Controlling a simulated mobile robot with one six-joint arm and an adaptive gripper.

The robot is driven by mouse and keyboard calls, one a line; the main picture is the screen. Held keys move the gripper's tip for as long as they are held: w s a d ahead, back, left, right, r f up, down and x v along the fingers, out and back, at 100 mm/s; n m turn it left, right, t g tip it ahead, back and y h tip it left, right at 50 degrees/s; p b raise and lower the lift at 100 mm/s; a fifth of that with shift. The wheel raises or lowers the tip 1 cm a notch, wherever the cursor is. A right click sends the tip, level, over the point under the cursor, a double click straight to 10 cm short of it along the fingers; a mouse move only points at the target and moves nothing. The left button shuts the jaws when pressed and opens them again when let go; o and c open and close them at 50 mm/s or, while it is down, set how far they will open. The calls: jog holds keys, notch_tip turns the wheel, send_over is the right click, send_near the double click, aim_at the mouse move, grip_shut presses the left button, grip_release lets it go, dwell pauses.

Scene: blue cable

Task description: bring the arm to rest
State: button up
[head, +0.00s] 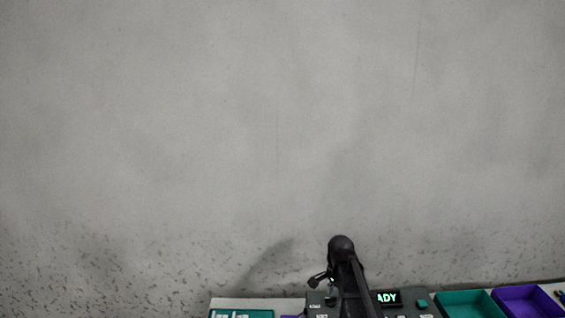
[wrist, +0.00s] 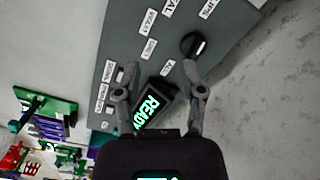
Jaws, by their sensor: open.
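My gripper (wrist: 156,68) is open in the wrist view, its two grey fingers apart with nothing held between them. It is over a dark grey panel (wrist: 125,45) with white labels. A small display (wrist: 150,104) on the panel shows READY in green, between the fingers. A dark knob (wrist: 193,44) is near the right fingertip; I cannot tell whether they touch. In the head view my dark arm stands in front of the panel (head: 320,299) and hides part of it, including part of its display (head: 388,297).
A teal tray (head: 468,303) and a purple tray (head: 528,300) stand right of the panel. A teal item (head: 240,314) lies to its left. A speckled grey wall (head: 250,120) rises behind. The wrist view shows a green and purple cluttered item (wrist: 45,115) at left.

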jog(key=s+n, duration=1.2)
jog(key=s, duration=0.4)
jog(key=shift+s, duration=0.4)
